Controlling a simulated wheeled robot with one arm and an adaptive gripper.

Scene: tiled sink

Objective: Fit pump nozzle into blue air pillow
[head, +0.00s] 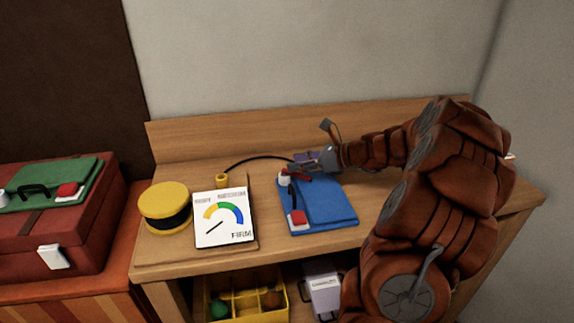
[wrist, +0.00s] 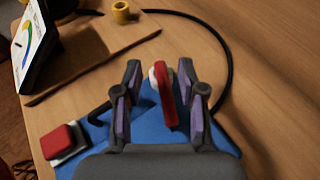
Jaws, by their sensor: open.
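The blue air pillow (head: 335,207) lies flat on the wooden bench, and part of it shows in the wrist view (wrist: 140,122). It has a white round port (head: 284,178), a black strap and a red-and-white block (head: 298,219). My gripper (head: 300,168) is open over the pillow's far left part. In the wrist view a red upright piece (wrist: 165,92), apparently the pump nozzle, stands between the spread fingers with gaps on both sides. It overlaps the white port; I cannot tell whether it is seated. The black hose (wrist: 228,62) curves around to the gripper's right side.
A yellow hose fitting (head: 222,181), a gauge panel (head: 223,218) and a yellow-and-black pump (head: 165,207) stand left of the pillow. A red case (head: 60,235) with a green pillow (head: 55,184) is farther left. A yellow divided bin (head: 248,308) sits below. Bench right of the pillow is bare.

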